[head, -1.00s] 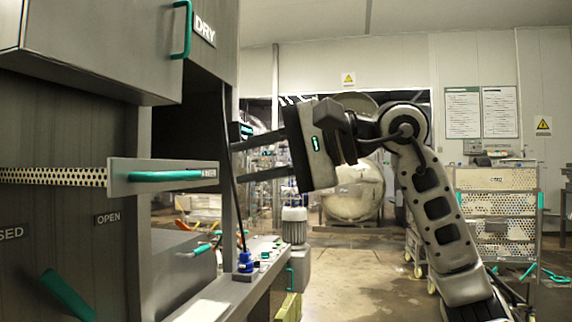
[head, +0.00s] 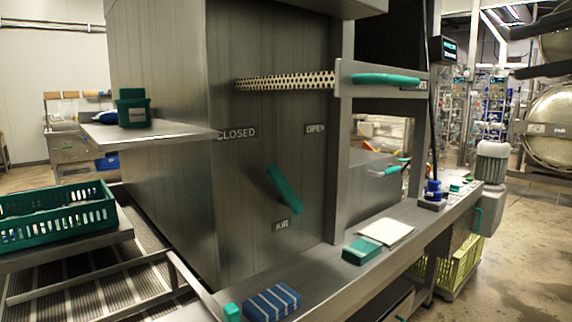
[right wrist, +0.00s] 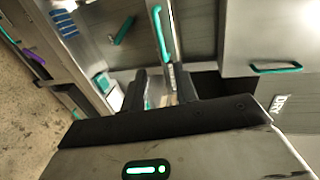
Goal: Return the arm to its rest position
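My right gripper (head: 513,53) comes in at the upper right edge of the head view, its two dark fingers apart with nothing between them. The rest of that arm is outside the head view. In the right wrist view the right gripper (right wrist: 160,70) also shows its fingers apart and empty. The perforated tray (head: 285,82) sticks out of the steel cabinet, and its front plate carries a teal handle (head: 386,79). The right fingertips are to the right of this handle, clear of it in the head view. My left gripper is not in view.
A steel bench (head: 330,275) along the cabinet holds a striped blue pack (head: 271,302), a teal box (head: 361,251) and a blue-capped item (head: 433,190). A teal crate (head: 55,212) stands at left. A teal lever (head: 284,190) juts from the cabinet. Open floor lies at right.

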